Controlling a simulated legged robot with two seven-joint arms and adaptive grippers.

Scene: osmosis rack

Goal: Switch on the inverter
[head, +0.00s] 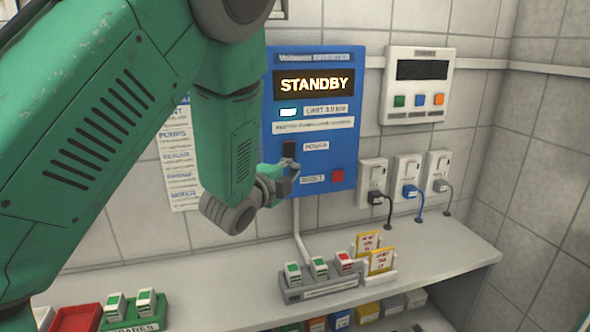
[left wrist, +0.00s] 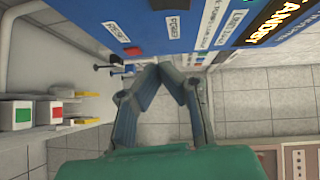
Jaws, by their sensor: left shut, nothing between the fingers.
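The inverter is a blue wall panel (head: 345,190) with a lit STANDBY display (head: 314,83). A dark switch (head: 290,150) sits left of the POWER label, and a red button (head: 337,176) sits right of the RESET label. My left gripper (head: 292,178) is just below the switch, close to the panel's lower left; I cannot tell whether it touches the panel. In the left wrist view the gripper (left wrist: 160,68) has its fingers shut, with nothing between them, and the blue panel (left wrist: 90,12) spans the top. My right gripper is in neither view.
A white shelf (head: 440,258) below holds a grey rack (head: 308,291) of small modules. Several white sockets (head: 372,175) with plugs and a white control box (head: 417,88) are at right. A red bin (head: 77,317) and a green spares tray (head: 140,326) are at lower left.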

